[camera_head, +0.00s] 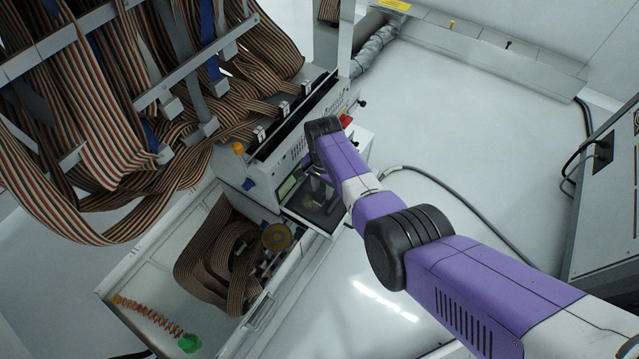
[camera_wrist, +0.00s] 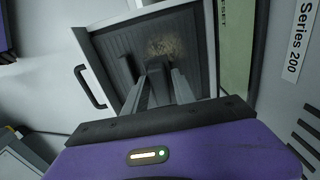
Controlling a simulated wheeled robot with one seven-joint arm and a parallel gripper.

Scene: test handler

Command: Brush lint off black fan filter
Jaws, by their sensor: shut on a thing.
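The black fan filter (camera_wrist: 118,45) lies in a light frame in the wrist view. A tan patch of lint (camera_wrist: 176,46) sits on its upper middle. My gripper (camera_wrist: 160,82) is over the filter, with its fingers closed around a dark grey thing (camera_wrist: 155,66) that looks like the brush. Its bristles are hidden, and I cannot tell whether it touches the filter. The lint patch is just beyond the fingertips. In the head view the filter (camera_head: 322,208) shows dark below my arm, partly hidden by it.
A black handle (camera_wrist: 88,86) stands left of the filter. The tester cabinet (camera_head: 262,180) and striped ribbon cables (camera_head: 90,110) crowd the left in the head view. The floor at right is mostly clear.

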